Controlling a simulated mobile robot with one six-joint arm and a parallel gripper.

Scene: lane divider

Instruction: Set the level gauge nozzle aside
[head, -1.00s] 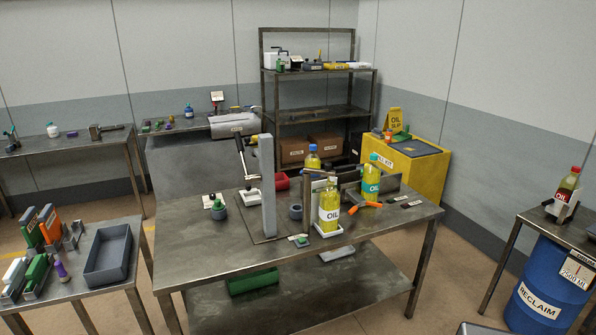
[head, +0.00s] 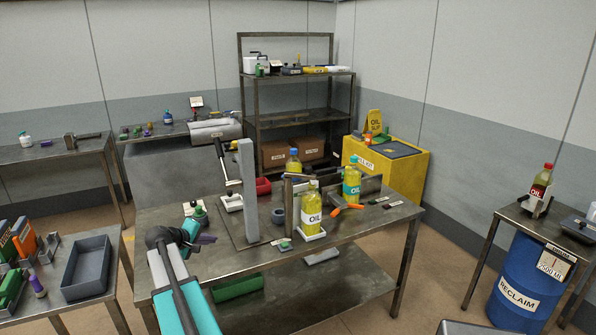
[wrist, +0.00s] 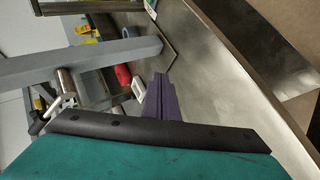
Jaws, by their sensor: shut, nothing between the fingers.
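No part is clearly labelled as the level gauge nozzle, so I cannot tell which one it is. A small green-topped piece (head: 200,209) stands on the middle table (head: 165,222), left of the grey upright divider (head: 247,195). A purple-bodied piece with a pale end (head: 37,286) stands on the left table. My gripper (head: 207,239) is above the middle table's left part, in front of the green-topped piece and left of the divider. Its purple fingers (wrist: 158,98) are shut and empty in the wrist view. The divider (wrist: 85,62) crosses that view.
OIL bottles (head: 311,215) stand right of the divider, beside an orange-handled tool (head: 345,204). A grey tray (head: 86,268) on the left table looks empty.

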